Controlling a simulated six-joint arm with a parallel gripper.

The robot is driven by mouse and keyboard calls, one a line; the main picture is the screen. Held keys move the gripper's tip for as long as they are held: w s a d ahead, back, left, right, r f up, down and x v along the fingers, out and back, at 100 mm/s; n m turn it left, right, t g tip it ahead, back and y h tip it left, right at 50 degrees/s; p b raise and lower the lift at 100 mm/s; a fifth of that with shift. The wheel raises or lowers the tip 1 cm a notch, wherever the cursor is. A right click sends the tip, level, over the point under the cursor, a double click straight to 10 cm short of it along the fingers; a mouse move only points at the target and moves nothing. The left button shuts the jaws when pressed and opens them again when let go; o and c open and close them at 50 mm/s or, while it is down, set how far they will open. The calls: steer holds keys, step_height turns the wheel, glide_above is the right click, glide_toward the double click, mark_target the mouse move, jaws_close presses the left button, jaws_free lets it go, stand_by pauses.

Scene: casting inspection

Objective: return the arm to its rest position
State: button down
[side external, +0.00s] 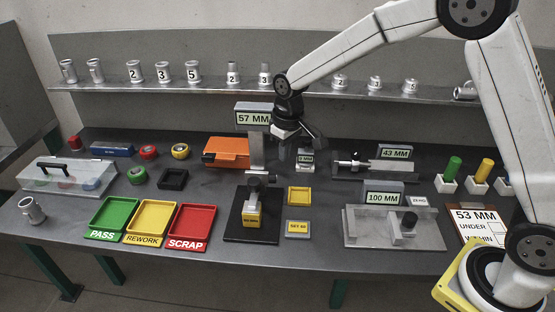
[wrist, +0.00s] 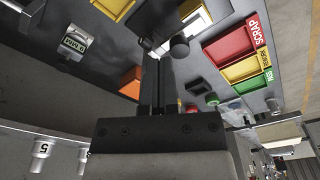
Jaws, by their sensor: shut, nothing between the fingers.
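My arm reaches in from the right in the side external view, bent at the elbow. My gripper (side external: 318,146) hangs over the middle of the bench, just right of the 57 MM display (side external: 253,117). It is above the bench and holds nothing. In the wrist view my gripper (wrist: 151,57) has its two dark fingers together, with the measuring stand's black plate beyond them. The fingertips are small and dark in the side view, so the exact gap to the nearby gauge cannot be told.
A shelf (side external: 200,89) with several numbered castings runs behind my gripper. The measuring stand (side external: 256,155), orange case (side external: 231,152) and 100 MM fixture (side external: 395,225) stand near it. Green (side external: 112,213), yellow (side external: 150,218) and red (side external: 191,226) trays lie front left.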

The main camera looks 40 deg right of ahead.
steer(key=s+d+m, duration=0.1)
steer(key=s+d, duration=0.1)
steer(key=s, duration=0.8)
steer(key=s+d+f+m+t, duration=0.1)
steer(key=s+d, duration=0.2)
steer(key=s, duration=0.7)
steer(key=shift+s+f+t, duration=0.25)
steer(key=shift+t, duration=0.05)
